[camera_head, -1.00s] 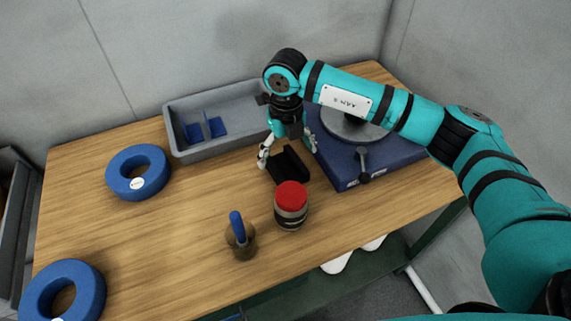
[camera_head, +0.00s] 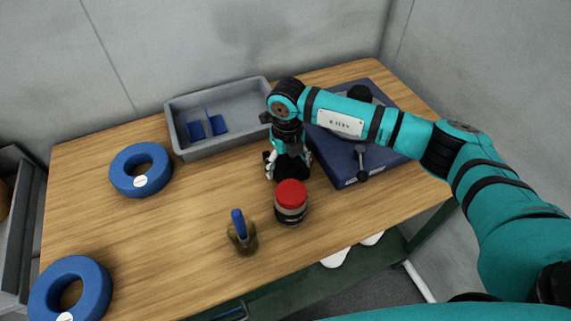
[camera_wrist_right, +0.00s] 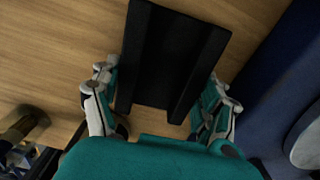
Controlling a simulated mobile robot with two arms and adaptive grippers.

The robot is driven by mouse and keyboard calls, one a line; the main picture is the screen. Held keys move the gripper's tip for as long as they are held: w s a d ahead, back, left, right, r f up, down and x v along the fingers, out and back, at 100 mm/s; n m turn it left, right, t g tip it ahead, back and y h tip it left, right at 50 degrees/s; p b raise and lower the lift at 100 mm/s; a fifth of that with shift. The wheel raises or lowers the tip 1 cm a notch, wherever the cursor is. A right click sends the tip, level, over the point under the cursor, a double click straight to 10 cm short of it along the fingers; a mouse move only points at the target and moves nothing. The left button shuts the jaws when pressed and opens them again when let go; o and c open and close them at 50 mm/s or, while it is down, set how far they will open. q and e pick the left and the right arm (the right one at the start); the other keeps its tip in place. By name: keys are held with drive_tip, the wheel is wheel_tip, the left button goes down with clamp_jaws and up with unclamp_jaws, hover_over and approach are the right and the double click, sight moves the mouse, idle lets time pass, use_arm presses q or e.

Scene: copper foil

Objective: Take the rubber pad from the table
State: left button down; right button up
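The black rubber pad (camera_wrist_right: 172,55) is a dark slab with raised long edges. In the wrist view it lies tilted between the two fingers of my right gripper (camera_wrist_right: 162,88). The left finger is close to its left edge, and a narrow gap shows at the right finger. In the head view my right gripper (camera_head: 289,172) is low over the table behind the red-lidded jar, and it hides most of the pad. The fingers look apart around the pad; no firm grip shows. My left gripper is not in view.
The red-lidded jar (camera_head: 291,203) stands just in front of the gripper. A blue-based device (camera_head: 340,170) is close on the right, a grey tray (camera_head: 190,153) behind left. A brown bottle with blue top (camera_head: 242,236) and two blue rings (camera_head: 126,177) are further left.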

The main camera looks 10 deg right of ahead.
drive_tip(key=c, duration=0.7)
drive_tip(key=shift+r, duration=0.15)
